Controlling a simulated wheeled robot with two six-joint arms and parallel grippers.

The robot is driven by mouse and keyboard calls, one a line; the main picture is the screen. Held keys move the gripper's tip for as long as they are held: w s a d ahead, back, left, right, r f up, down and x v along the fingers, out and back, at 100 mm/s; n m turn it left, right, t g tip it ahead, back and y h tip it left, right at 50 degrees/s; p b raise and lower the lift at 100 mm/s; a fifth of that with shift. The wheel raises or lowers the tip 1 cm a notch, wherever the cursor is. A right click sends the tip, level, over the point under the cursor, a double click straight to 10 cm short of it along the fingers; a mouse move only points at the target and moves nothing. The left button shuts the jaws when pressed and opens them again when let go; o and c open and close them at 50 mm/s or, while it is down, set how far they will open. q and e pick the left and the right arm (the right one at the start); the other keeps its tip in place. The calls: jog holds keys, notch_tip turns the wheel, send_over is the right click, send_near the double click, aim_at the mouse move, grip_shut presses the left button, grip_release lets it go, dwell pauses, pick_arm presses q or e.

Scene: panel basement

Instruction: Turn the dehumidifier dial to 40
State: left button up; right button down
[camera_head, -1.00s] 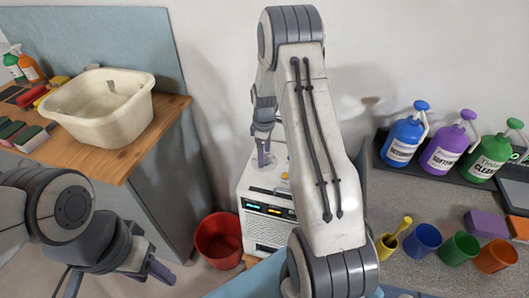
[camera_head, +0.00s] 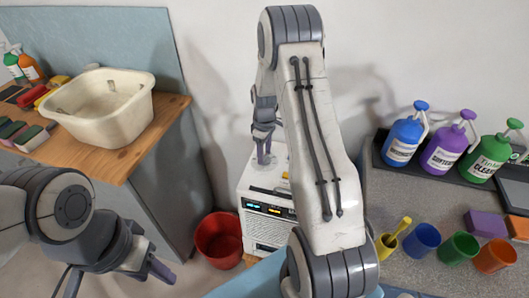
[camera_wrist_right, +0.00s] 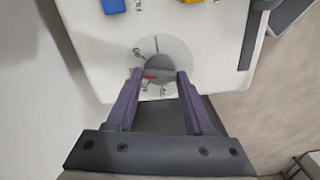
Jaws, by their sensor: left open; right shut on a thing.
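A red mark shows on the dial, towards the lower left; the numbers are too small to read surely. My right gripper (camera_wrist_right: 160,76) is shut on the dial, one purple finger on each side. It also shows from above in the head view (camera_head: 263,160). My left gripper (camera_head: 158,272) is open and empty at the lower left.
A red bucket (camera_head: 219,240) stands left of the dehumidifier. A wooden counter with a cream basin (camera_head: 103,105) is at the left. At the right, a grey worktop holds bottles, cups and sponges. In the wrist view, blue and yellow pieces (camera_wrist_right: 193,1) lie beyond the dial.

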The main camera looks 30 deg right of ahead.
jog(key=m, duration=0.6)
jog(key=shift+m, duration=0.3)
dwell(0.4)
jog(key=shift+c, duration=1.4)
grip_release()
notch_tip(320, 180, up, 10)
jog(key=shift+r+b, duration=0.25)
jog(key=shift+b, duration=0.1)
